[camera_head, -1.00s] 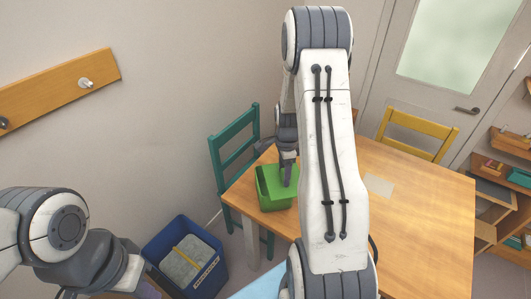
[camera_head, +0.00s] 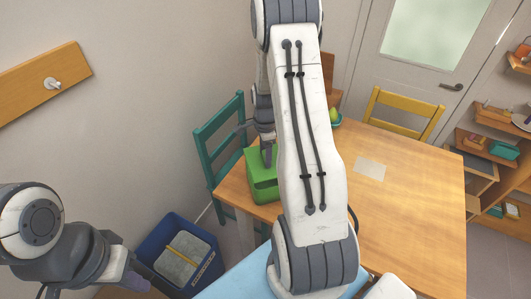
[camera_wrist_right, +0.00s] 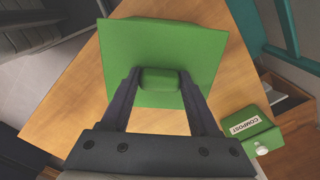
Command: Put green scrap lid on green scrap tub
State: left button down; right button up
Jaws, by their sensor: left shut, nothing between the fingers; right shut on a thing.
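The green scrap lid (camera_wrist_right: 190,45) is a flat square in the right wrist view, with its raised grip between my right fingers (camera_wrist_right: 160,82). My right gripper is shut on it above the wooden table. A green box with a COMPOST label (camera_wrist_right: 241,126) and a white knob, seemingly the scrap tub, shows at the lower right, beside the lid in that picture and partly cut off by my gripper. In the head view, green surfaces (camera_head: 262,190) sit under my right gripper (camera_head: 268,160) at the table's left corner; I cannot separate lid from tub. My left gripper (camera_head: 137,281) is shut and empty, low at left.
The wooden table (camera_head: 410,195) is mostly clear, with a pale sheet (camera_head: 370,169) on it. A teal chair (camera_head: 215,140) stands close to its left corner, a yellow chair (camera_head: 405,110) behind. A blue bin (camera_head: 205,272) is on the floor, and shelves (camera_head: 485,170) stand at right.

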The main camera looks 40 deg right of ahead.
jog(key=shift+f+b, duration=1.15)
jog(key=shift+f, duration=0.95)
jog(key=o, duration=1.5)
jog(key=shift+c, duration=0.2)
